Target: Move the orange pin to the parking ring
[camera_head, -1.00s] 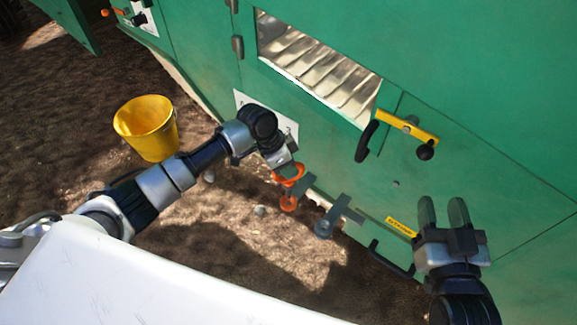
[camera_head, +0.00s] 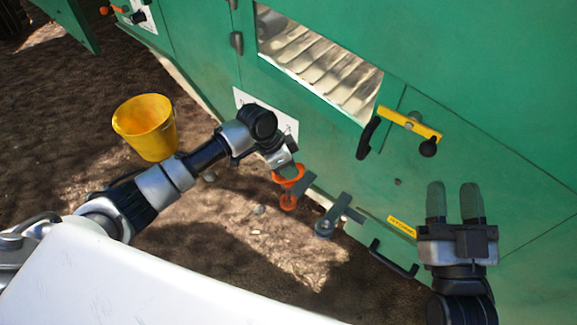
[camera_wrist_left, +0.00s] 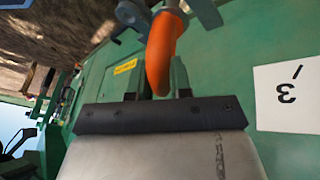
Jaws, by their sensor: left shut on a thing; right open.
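The orange pin (camera_head: 287,173) shows a curved orange handle near the green machine's lower panel. My left gripper (camera_head: 288,170) is shut on this handle. In the left wrist view the handle (camera_wrist_left: 163,50) passes between the fingers. My right gripper (camera_head: 455,200) is open and empty in front of the panel, right of the yellow label.
A yellow latch bar (camera_head: 410,125) with a black knob and a black handle (camera_head: 367,140) are on the machine above. A lower black handle (camera_head: 394,260) is left of my right gripper. A yellow bucket (camera_head: 146,127) stands on the bare ground at left.

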